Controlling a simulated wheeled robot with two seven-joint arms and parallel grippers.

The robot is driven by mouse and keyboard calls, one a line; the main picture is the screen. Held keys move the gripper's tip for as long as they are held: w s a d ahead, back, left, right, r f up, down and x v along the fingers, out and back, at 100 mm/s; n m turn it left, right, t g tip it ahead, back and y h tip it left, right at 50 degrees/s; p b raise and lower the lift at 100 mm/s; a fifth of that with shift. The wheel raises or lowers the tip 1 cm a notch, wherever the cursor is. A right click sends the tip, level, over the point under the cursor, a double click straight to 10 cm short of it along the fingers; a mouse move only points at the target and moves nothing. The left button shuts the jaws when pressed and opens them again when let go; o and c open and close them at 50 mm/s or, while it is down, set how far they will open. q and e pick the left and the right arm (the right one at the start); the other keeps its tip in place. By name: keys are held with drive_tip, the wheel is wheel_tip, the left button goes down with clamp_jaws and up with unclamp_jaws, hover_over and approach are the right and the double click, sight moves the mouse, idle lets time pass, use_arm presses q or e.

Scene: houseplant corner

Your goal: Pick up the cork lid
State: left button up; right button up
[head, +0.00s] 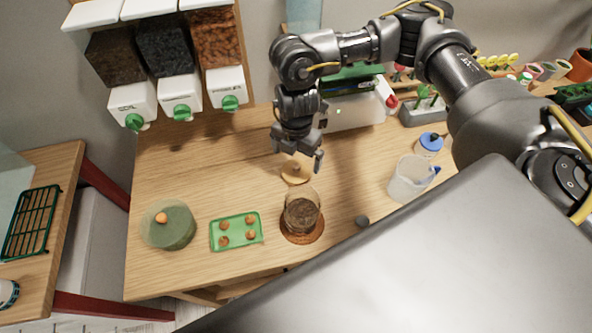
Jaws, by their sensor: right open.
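The cork lid (295,175) is a round tan disc with a small knob, lying on the wooden table behind a glass jar (302,213). The clear jar holds dark soil and stands on a reddish-brown saucer (288,236). My right gripper (298,157) points down just above and behind the lid, with its fingers apart and nothing between them. The fingers partly overlap the lid's far side, so I cannot tell the exact gap. My left gripper is not in view.
A green tray (213,240) with several small brown balls and a green round pad (180,228) with an orange object lie to the left. Dispensers (182,95) hang at the back left. Table left of the lid is clear.

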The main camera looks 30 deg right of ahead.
sight(296, 166)
drive_tip(key=shift+s+f, duration=0.1)
drive_tip(key=shift+f, duration=0.25)
wheel_tip(296, 166, down, 4)
drive_tip(key=shift+r+p, duration=0.25)
drive_tip(key=shift+p, duration=0.45)
drive_tip(key=shift+f, duration=0.5)
drive_tip(key=c, duration=1)
